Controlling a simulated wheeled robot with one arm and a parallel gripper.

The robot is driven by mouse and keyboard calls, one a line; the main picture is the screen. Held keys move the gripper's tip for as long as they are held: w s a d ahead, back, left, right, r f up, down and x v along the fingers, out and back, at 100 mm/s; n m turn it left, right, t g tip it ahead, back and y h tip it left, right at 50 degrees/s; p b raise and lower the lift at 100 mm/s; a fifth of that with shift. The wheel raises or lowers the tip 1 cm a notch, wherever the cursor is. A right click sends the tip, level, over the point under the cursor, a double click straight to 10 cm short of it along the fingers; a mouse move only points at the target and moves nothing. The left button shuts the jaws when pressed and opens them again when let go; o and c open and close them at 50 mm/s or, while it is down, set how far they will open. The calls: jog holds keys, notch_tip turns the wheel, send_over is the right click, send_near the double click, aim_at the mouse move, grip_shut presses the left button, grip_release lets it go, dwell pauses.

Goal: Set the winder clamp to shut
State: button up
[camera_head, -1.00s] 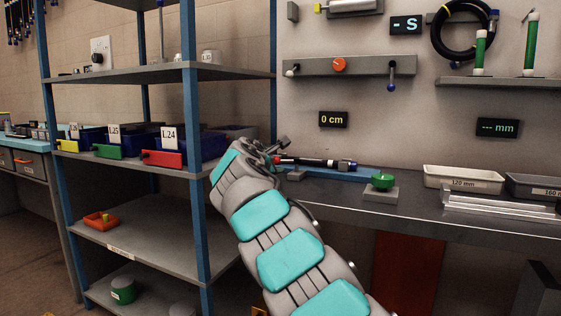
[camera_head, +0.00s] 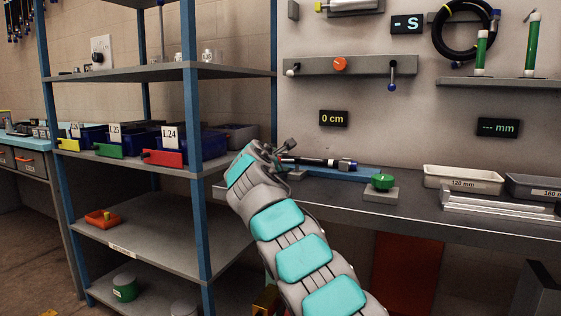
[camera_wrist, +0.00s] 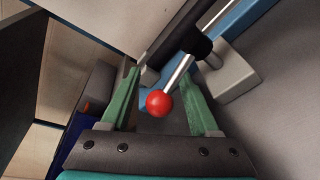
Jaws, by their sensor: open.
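A metal lever with a red ball end (camera_wrist: 159,102) shows in the wrist view, which looks like the winder clamp's handle. Its rod runs up to a black collar (camera_wrist: 197,45) beside a grey block (camera_wrist: 228,72) and a blue rail (camera_wrist: 243,17). My gripper (camera_wrist: 162,76) is open, with one green finger on each side of the red ball, apart from it. In the head view my gripper (camera_head: 284,150) is at the left end of the bench, by the blue rail (camera_head: 345,173) with a black and blue rod on it. My arm hides the lever there.
The shelf rack (camera_head: 197,190) with bins stands close on the left of my arm. A green knob on a grey block (camera_head: 382,194) and a white tray (camera_head: 462,179) stand on the bench to the right. A wall panel (camera_head: 365,66) with levers is above.

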jog(key=shift+c, duration=0.4)
grip_shut()
dwell(0.9)
